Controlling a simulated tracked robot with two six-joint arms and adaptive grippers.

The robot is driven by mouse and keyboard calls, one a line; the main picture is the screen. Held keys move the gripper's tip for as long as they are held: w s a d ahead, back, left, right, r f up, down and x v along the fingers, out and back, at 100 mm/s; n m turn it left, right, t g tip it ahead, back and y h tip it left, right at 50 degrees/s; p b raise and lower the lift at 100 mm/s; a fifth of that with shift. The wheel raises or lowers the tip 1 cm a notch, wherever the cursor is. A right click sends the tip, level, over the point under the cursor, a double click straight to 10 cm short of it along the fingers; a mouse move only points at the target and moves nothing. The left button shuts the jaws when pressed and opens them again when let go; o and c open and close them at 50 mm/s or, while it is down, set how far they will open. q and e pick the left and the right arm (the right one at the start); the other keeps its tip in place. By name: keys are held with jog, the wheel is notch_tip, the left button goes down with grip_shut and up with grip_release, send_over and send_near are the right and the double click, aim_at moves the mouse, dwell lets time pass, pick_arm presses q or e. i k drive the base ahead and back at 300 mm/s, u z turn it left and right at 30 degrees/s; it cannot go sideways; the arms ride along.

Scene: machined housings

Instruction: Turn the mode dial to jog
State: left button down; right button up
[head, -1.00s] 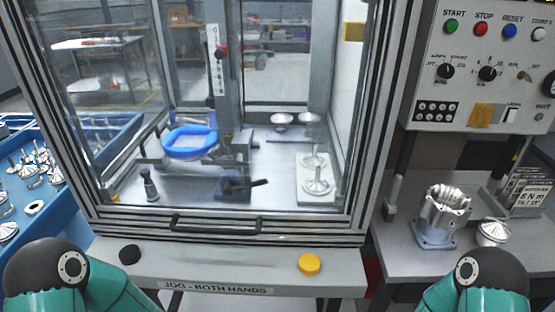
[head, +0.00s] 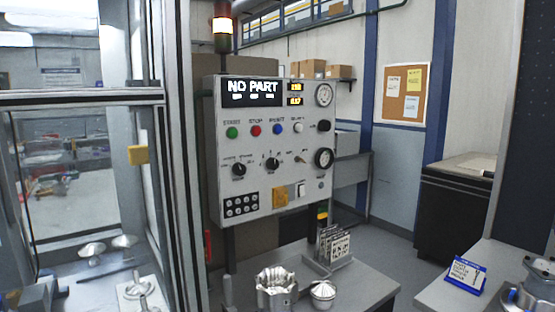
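The grey control panel (head: 270,150) stands right of the glazed cabinet in the head view. It carries two black rotary dials, a left dial (head: 239,169) and a right dial (head: 272,164). The small labels around them are too small to read, so I cannot tell which is the mode dial or which setting either points to. A small switch (head: 301,160) sits right of them. The display (head: 252,92) reads "NO PART". Neither of my grippers is in view.
Green (head: 232,132), red (head: 255,130) and blue (head: 278,129) buttons sit above the dials. A machined housing (head: 276,289) and a domed metal part (head: 322,294) stand on the bench below. The cabinet frame (head: 180,150) stands close to the panel's left. A lit signal lamp (head: 222,25) rises above.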

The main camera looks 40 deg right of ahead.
aim_at(238, 169)
jog(key=u, duration=1.1)
jog(key=k, duration=1.5)
jog(key=z, duration=0.8)
jog(key=i, duration=1.05)
jog(key=u, duration=0.05)
